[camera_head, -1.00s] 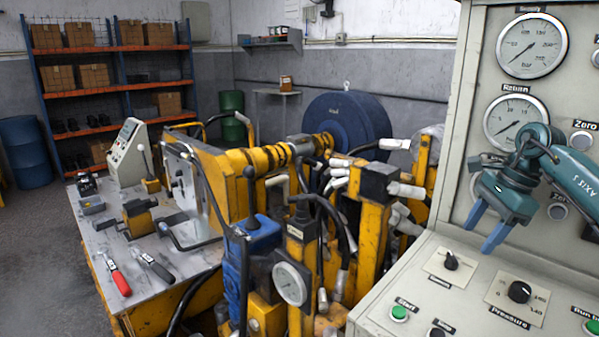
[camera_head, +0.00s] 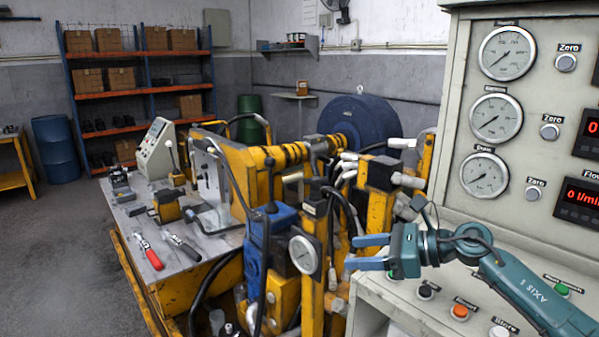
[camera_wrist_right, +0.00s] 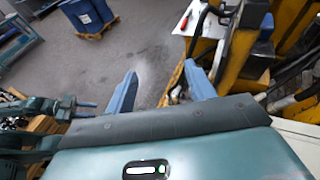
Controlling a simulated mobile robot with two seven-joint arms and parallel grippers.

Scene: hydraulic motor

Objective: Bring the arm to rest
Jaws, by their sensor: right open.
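My right gripper (camera_head: 370,252) is in the lower right of the head view, on a teal arm that comes in from the right. Its two blue fingers point left and stand apart, with nothing between them. It is in front of the control panel's (camera_head: 455,130) sloping desk, left of the gauges. In the right wrist view the fingers (camera_wrist_right: 162,92) are spread, with grey floor showing between them. My left gripper is not in the head view. A teal arm part shows at the left edge of the right wrist view, but I cannot tell its gripper state.
The yellow hydraulic machine (camera_head: 235,170) with a pressure gauge (camera_head: 305,255) stands close left of the right gripper. A metal worktop (camera_head: 205,240) carries a red-handled tool (camera_head: 150,255). Panel buttons, including an orange one (camera_head: 460,311), lie below the arm. Open floor (camera_head: 60,260) is at far left.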

